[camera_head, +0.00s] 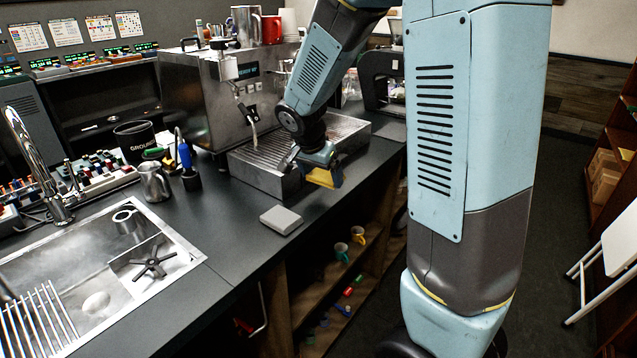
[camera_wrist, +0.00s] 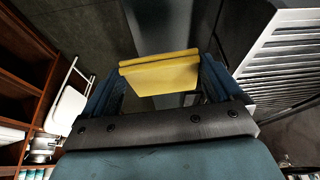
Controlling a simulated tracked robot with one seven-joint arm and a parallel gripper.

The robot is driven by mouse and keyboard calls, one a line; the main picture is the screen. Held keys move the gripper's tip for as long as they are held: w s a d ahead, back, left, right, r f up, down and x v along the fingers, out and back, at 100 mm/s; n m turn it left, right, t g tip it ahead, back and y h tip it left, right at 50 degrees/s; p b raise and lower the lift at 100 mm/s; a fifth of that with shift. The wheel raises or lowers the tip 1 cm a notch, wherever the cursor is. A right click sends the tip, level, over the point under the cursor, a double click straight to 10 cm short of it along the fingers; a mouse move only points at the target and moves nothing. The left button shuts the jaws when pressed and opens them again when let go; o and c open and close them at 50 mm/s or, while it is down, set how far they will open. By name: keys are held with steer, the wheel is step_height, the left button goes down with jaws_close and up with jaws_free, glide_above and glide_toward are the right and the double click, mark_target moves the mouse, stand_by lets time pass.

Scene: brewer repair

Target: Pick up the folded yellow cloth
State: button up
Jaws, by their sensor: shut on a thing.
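The folded yellow cloth (camera_wrist: 160,78) is held between the two fingers of my gripper (camera_wrist: 160,90) in the wrist view. Its folded edge faces up in that picture, and it spans the gap between the fingers. In the head view my gripper (camera_head: 321,160) is beside the front right of the espresso machine's drip tray, over the counter's front edge. The yellow cloth (camera_head: 322,178) shows just under it. The head view does not show clearly whether the cloth touches the counter.
The espresso machine (camera_head: 215,95) with its slatted drip tray (camera_head: 262,170) stands behind my gripper. A small grey block (camera_head: 281,220) lies on the counter (camera_head: 215,222) nearby. The sink (camera_head: 90,270) is at left. Mugs (camera_head: 341,251) sit on the shelf below. Open floor lies right of the counter.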

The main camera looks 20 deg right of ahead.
steer(key=s+r, duration=0.7)
steer(key=s, duration=0.4)
steer(key=shift+s+d, duration=0.2)
steer(key=shift+s, duration=0.15)
steer(key=o, duration=0.5)
steer(key=c, duration=0.3)
